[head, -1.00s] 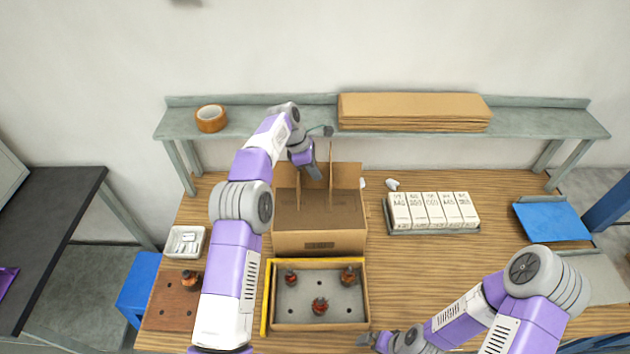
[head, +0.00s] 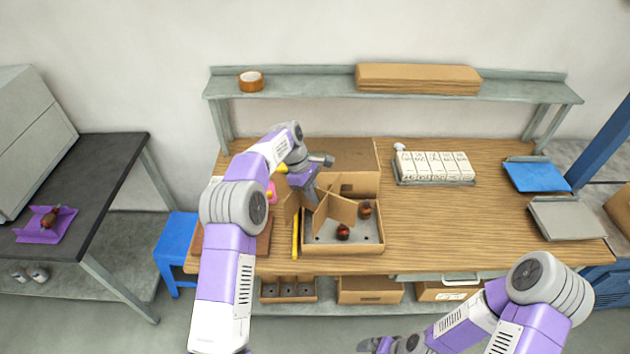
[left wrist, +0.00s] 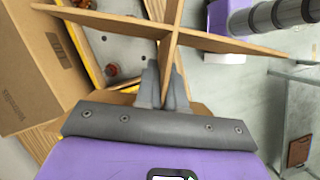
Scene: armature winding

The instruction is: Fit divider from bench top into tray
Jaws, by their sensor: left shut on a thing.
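The cardboard divider (head: 337,208), a cross of slotted panels, is in my left gripper (head: 308,192). In the left wrist view the fingers (left wrist: 166,90) are shut on the divider (left wrist: 200,38) near its crossing. It is over the left part of the cardboard tray (head: 345,250); I cannot tell whether it touches the tray. The tray has a grey floor with holes, and two armatures show inside, one at the front (head: 343,232) and one at the back (head: 365,210). The divider hides the tray's left part. My right gripper (head: 372,345) is at the bottom edge, its jaws unclear.
A cardboard box (head: 360,185) stands just behind the tray. A yellow strip (head: 296,238) lies along the tray's left side. White cartons (head: 436,166) sit in a holder at the back right. The bench (head: 450,225) right of the tray is clear.

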